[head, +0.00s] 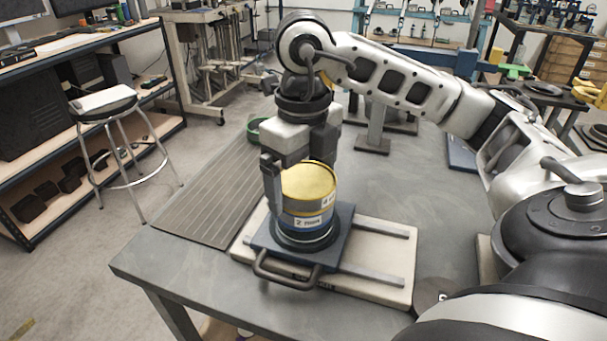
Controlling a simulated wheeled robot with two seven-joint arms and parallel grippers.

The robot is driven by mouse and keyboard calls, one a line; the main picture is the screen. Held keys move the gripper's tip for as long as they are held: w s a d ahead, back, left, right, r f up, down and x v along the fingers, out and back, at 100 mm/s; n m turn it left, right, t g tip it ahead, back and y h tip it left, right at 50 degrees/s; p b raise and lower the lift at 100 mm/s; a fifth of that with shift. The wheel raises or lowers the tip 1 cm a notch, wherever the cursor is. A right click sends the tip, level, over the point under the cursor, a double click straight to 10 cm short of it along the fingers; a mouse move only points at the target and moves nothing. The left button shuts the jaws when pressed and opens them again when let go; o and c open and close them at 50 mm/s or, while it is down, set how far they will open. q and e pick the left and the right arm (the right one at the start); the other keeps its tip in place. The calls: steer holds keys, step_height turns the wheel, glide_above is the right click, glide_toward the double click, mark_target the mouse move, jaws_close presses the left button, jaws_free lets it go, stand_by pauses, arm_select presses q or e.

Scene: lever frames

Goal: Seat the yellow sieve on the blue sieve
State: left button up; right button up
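The yellow sieve (309,184) is a round pan with a gold inside, at the top of a short stack in the middle of the head view. The blue sieve (292,235) is below it, with a "2 mm" label near its top. The two look stacked and upright; I cannot tell whether the yellow one is fully seated. My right gripper (297,175) points down at the yellow sieve. One finger is against or close beside its left side; the other is mostly hidden behind it. Whether it grips is unclear. My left gripper is not in view.
The stack stands on a dark square plate (262,240) with a front handle (285,278), on a cream base (385,285) with metal rails. A ribbed mat (205,205) lies to the left, a green round item (255,131) behind. The grey table's (185,265) front left is clear.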

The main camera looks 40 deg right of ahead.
steer(key=shift+w+d+r, duration=0.1)
steer(key=shift+d, duration=0.1)
steer(key=shift+r, duration=0.15)
step_height(320, 180, up, 6)
steer(key=shift+f+p, duration=0.25)
steer(key=shift+p, duration=0.85)
arm_select(q)
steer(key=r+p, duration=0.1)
steer(key=p, duration=0.1)
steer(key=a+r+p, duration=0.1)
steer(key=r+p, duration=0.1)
steer(key=p, duration=0.1)
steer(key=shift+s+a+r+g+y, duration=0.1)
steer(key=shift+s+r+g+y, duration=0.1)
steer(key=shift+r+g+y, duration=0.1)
arm_select(e)
step_height(320, 180, up, 10)
steer(key=shift+a, duration=0.2)
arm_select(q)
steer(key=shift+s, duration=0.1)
